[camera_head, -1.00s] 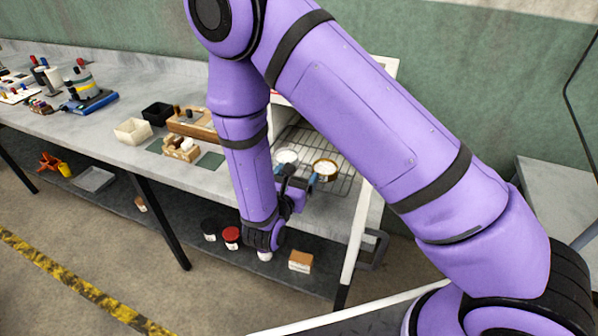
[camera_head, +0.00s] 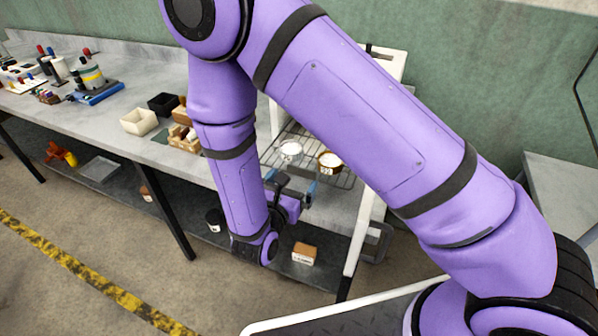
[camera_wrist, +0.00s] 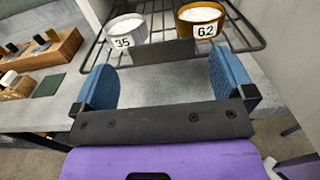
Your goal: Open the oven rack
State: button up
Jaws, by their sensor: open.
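The oven rack (camera_head: 343,181) is a dark wire grid at the oven opening, level with the bench top. It bears a white bowl (camera_head: 290,151) and a brown-rimmed bowl (camera_head: 329,163). In the wrist view the white bowl (camera_wrist: 127,31) is marked 35 and the brown bowl (camera_wrist: 200,22) 62. A flat dark grey plate (camera_wrist: 163,52) shows at the rack's front edge. My gripper (camera_head: 292,186) is open and empty just in front of the rack. In the wrist view its blue fingers (camera_wrist: 164,76) stand wide apart, with the plate seen between them; contact is not visible.
The white oven (camera_head: 388,68) is mostly hidden behind my arm. A wooden holder (camera_wrist: 45,60) and a cream box (camera_head: 139,121) stand left on the bench. A lower shelf holds a small box (camera_head: 304,253) and a dark jar (camera_head: 214,219). The bench in front of the rack is clear.

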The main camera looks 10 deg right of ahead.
jog(key=v, duration=0.5)
jog(key=shift+s, duration=0.1)
jog(key=shift+a, duration=0.1)
dwell(0.3)
